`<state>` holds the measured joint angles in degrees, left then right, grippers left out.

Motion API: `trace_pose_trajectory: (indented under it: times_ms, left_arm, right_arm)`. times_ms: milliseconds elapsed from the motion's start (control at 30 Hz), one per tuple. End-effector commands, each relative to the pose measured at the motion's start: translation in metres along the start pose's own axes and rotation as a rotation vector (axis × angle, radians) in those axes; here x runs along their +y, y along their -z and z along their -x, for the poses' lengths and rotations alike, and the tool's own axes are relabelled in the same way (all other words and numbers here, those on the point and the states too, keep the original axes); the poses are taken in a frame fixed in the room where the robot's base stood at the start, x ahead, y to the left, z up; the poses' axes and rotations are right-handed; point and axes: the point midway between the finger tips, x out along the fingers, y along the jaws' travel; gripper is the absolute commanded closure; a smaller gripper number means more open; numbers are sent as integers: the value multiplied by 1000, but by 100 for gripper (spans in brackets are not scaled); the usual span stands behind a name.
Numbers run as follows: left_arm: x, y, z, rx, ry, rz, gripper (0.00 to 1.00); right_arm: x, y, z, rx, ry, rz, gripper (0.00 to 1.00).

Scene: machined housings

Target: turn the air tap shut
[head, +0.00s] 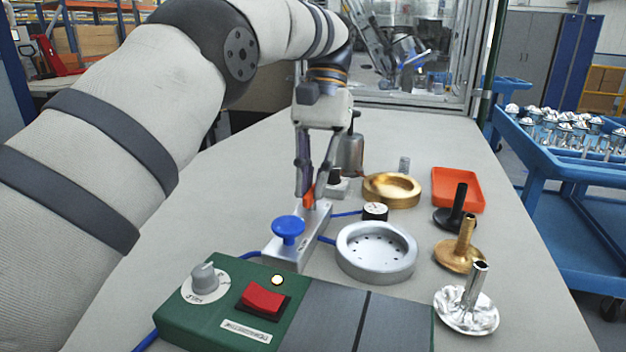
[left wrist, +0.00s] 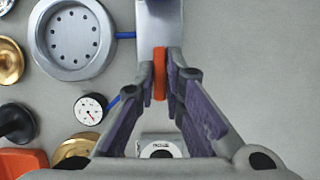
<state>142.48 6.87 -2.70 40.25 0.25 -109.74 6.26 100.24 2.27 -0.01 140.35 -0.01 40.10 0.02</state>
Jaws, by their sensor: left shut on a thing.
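The air tap's orange-red lever (head: 309,192) stands on a long grey metal block (head: 290,252) with a blue mushroom knob (head: 288,229) at its near end. My left gripper (head: 309,196) reaches down from above and is shut on the lever. In the left wrist view the lever (left wrist: 159,75) shows between the two fingertips (left wrist: 160,68) and lies along the length of the block (left wrist: 160,22). The fingers hide part of the lever in the head view. My right gripper is not in view.
A pressure gauge (head: 375,211) and a silver ring plate (head: 376,262) stand right of the block, joined by blue hoses. A green control box (head: 215,315) with a red switch is in front. A brass ring (head: 391,190), orange tray (head: 458,189) and several stemmed parts stand farther right.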

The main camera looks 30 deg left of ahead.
Motion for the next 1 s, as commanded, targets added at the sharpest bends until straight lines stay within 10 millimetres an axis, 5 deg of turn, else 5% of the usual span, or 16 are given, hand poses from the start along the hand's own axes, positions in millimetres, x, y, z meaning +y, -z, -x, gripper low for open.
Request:
trace_pose_trajectory:
  times_ms: [367,400,500,1000]
  left_arm:
    - [0,0,0,1,1,-6,100]
    - [0,0,0,1,1,-6,86]
    - [0,0,0,1,1,-5,70]
    - [-1,0,0,1,-27,56,70]
  right_arm:
    - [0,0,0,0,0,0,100]
    - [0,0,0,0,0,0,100]
    - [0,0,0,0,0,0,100]
    - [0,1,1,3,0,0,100]
